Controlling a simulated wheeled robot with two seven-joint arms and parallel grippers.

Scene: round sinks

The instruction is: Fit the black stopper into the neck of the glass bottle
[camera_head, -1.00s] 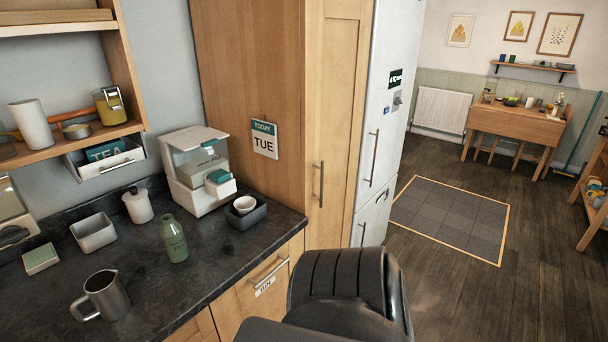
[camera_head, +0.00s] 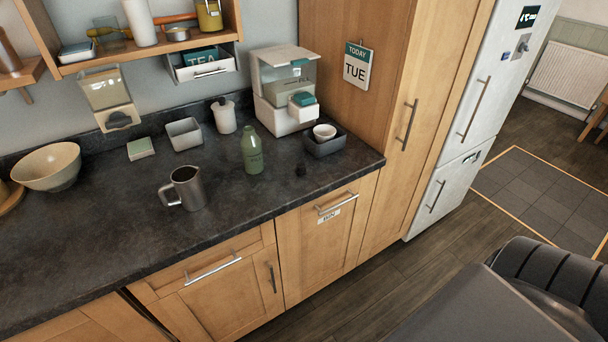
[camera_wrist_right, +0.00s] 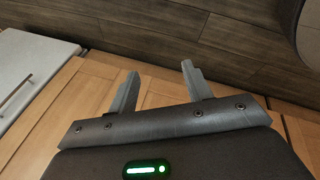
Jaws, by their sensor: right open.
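A green glass bottle (camera_head: 252,150) stands upright on the dark worktop in the head view. A small black stopper (camera_head: 300,170) lies on the worktop to the right of the bottle, apart from it and in front of the grey tray. My right gripper (camera_wrist_right: 160,82) shows in the right wrist view with its two fingers spread and nothing between them. It is over wooden cabinet fronts and dark floor, with neither bottle nor stopper in its view. My left gripper is not in view.
A metal jug (camera_head: 187,188) stands left of the bottle. A grey tray with a white cup (camera_head: 324,132), a white dispenser (camera_head: 284,90), a lidded white jar (camera_head: 224,116) and a square grey container (camera_head: 184,134) stand behind. The worktop (camera_head: 115,235) at the front left is clear.

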